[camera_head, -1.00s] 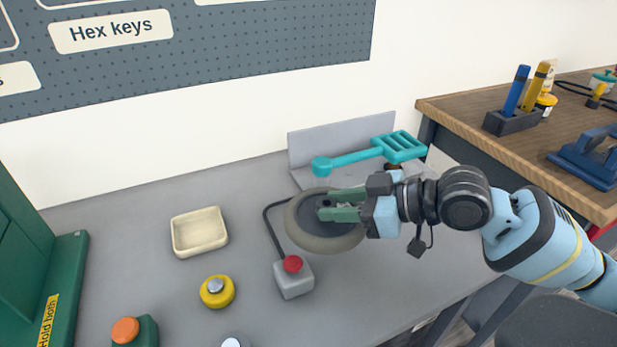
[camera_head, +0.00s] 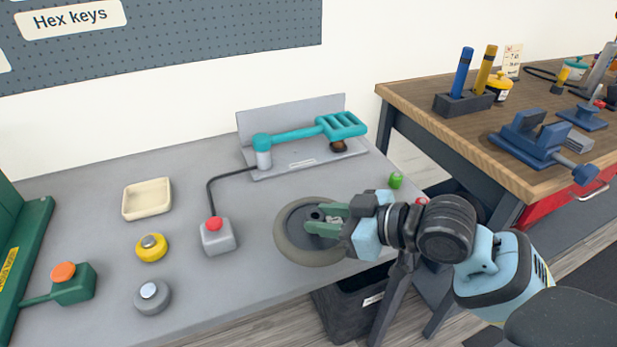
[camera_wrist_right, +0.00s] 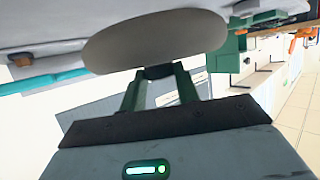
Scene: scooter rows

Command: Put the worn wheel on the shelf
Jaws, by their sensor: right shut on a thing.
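The worn wheel (camera_head: 288,240), a grey-beige tyre with a dark hub, is in my right gripper (camera_head: 322,224). The green fingers are shut on it at the hub. The wheel is over the near right edge of the grey bench, and I cannot tell its height above it. In the right wrist view the wheel (camera_wrist_right: 155,40) shows as a pale oval beyond the fingers. My left gripper is not in view. I cannot make out a shelf in these views.
A grey fixture with a teal handle (camera_head: 318,130) stands behind the wheel, with a small green piece (camera_head: 395,181) to its right. A red-button box (camera_head: 217,236) is left of the wheel. A wooden workbench (camera_head: 430,110) stands at right, a dark bin (camera_head: 350,305) below.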

